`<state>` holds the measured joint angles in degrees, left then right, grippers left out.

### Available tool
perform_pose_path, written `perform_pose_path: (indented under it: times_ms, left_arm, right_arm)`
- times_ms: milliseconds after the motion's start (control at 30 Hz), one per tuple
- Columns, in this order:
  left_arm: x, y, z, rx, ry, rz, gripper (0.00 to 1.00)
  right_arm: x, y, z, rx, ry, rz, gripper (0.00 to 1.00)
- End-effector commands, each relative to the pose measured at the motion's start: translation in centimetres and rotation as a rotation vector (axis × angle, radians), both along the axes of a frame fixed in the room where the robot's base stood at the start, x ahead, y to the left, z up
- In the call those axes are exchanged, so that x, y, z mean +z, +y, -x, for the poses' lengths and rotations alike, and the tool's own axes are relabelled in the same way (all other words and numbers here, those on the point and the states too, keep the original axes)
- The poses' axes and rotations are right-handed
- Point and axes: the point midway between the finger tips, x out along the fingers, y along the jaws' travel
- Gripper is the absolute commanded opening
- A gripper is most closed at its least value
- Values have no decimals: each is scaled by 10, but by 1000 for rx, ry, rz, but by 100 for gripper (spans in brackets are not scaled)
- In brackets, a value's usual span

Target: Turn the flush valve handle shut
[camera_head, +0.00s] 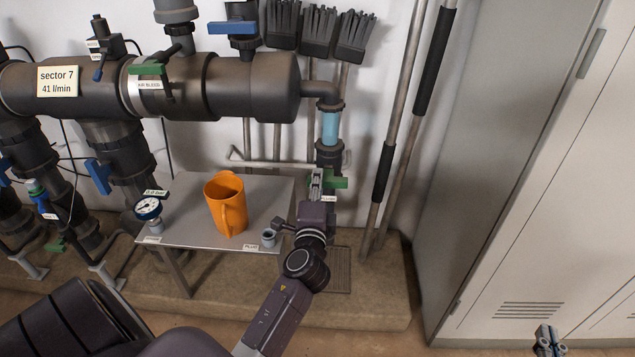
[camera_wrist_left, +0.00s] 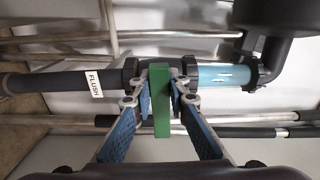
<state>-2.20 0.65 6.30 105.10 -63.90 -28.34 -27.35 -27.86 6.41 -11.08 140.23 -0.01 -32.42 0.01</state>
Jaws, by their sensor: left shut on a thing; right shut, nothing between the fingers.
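The green flush valve handle (camera_head: 338,183) is on the vertical drain pipe at the right end of the manifold. In the left wrist view the green handle (camera_wrist_left: 161,100) stands across the line of the pipe, beside the FLUSH label (camera_wrist_left: 94,83). My left gripper (camera_head: 317,178) is at the valve, and its blue-padded fingers are shut on the handle from both sides. They partly hide the valve in the head view. My right gripper (camera_head: 546,338) is shut and empty at the lower right, far from the valve.
A clear blue pipe section (camera_head: 330,127) is just above the valve. Poles (camera_head: 385,170) and a grey locker (camera_head: 520,180) stand to the right.

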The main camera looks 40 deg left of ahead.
Motion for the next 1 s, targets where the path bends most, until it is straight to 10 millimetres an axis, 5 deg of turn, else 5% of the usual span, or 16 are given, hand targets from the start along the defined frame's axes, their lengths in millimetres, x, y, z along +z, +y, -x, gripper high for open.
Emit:
perform_pose_path:
  times_ms: [200,233,367,733,1000]
  left_arm:
    - [-3,-1,1,0,3,7,0]
    - [-3,-1,1,0,3,7,18]
    - [-2,0,0,0,2,6,32]
    - [-1,-4,5,0,1,3,33]
    - [-3,-26,43,0,3,7,33]
  right_arm:
    - [0,0,0,0,1,0,0]
    - [0,0,0,0,1,0,0]
    - [-1,0,0,-1,2,1,0]
    - [0,0,0,1,1,0,0]
    - [0,0,0,0,1,0,0]
